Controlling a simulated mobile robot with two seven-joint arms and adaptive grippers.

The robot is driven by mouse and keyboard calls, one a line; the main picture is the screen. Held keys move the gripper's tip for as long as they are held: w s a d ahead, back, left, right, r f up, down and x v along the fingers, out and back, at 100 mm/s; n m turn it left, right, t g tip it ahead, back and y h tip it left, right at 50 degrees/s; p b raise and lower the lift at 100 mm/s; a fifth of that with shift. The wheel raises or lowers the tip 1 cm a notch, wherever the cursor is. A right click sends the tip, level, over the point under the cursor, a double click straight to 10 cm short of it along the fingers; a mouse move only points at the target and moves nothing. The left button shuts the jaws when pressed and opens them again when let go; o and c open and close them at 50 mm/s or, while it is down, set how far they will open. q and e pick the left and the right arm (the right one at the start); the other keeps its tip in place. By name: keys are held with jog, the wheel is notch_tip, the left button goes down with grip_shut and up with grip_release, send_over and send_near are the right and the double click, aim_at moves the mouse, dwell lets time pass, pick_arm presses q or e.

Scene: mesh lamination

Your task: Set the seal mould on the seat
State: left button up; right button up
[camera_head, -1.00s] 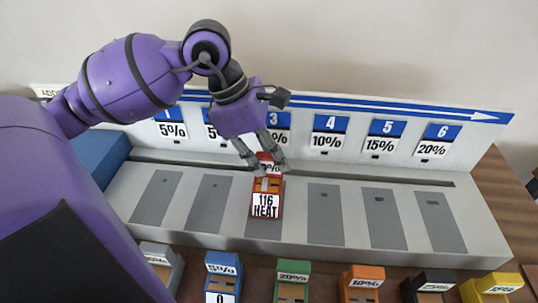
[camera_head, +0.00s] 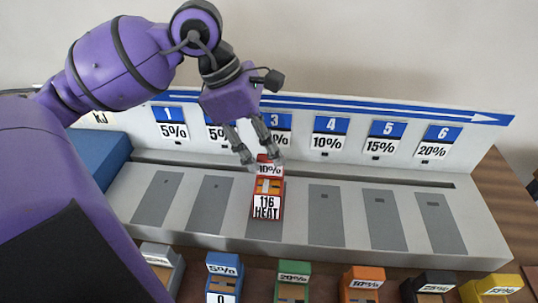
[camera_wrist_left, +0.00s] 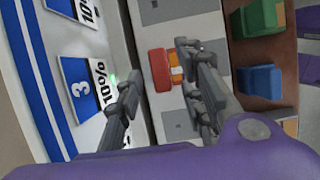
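A red block (camera_head: 267,205) with a "116 HEAT" label, a 10% label and an orange middle stands on the third grey seat pad (camera_head: 262,228) of the long rack. It seems to be the seal mould; no label says so. The left wrist view shows its red end (camera_wrist_left: 159,70), with the orange part partly behind a finger. My left gripper (camera_head: 260,158) is open and empty, its fingertips just above and behind the block's far end. In the left wrist view the fingers (camera_wrist_left: 160,62) are apart, with the block beyond them. My right gripper is not in view.
A numbered white back panel (camera_head: 360,112) rises behind the seats. The other grey pads, such as the fourth (camera_head: 325,215), are bare. Blue (camera_head: 224,265), green (camera_head: 294,270), orange (camera_head: 362,277) and other coloured blocks line the front. A blue box (camera_head: 100,160) is at the left.

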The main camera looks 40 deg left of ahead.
pick_arm(q)
jog(key=v, duration=0.8)
jog(key=shift+a+r, duration=0.15)
jog(key=shift+r, duration=0.15)
